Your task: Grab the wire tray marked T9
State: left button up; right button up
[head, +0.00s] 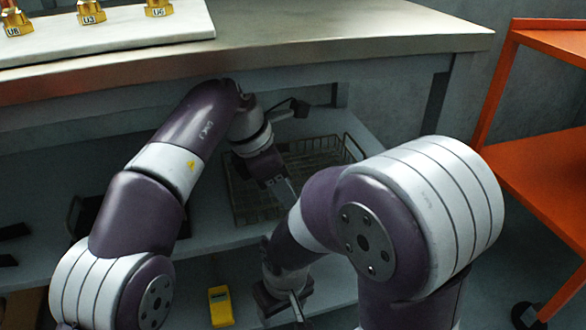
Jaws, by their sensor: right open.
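A wire tray (326,148) sits on the upper shelf under the metal table. My arms cover part of it, and no T9 mark can be read from here. My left gripper (287,192) reaches in under the table top and points down in front of the tray. Its fingers overlap the tray in the picture; whether they touch it or are apart I cannot tell. My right gripper (296,306) is lower, near the lower shelf, open and apart from the tray.
The metal table top (330,38) overhangs the shelf (215,215). A white board (120,30) with several brass pieces lies on top. A yellow device (220,306) is on the lower level. Dark items lie at the left. An orange cart (545,170) stands at the right.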

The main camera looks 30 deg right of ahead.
pick_arm(q)
jog(key=shift+s+d+r+p, duration=0.15)
jog(key=shift+d+r+p, duration=0.1)
jog(key=shift+d+p, duration=0.3)
jog(key=shift+s+d+r+p, duration=0.15)
jog(key=shift+d+r+p, duration=0.1)
jog(key=shift+d+p, duration=0.25)
jog(key=b+x, duration=0.3)
jog(key=x, duration=0.1)
jog(key=shift+s+d, duration=0.1)
jog(key=shift+d, duration=0.1)
jog(key=shift+d+f, duration=0.1)
jog(key=shift+f, duration=0.1)
jog(key=shift+r, duration=0.15)
grip_shut()
jog(key=shift+r, duration=0.15)
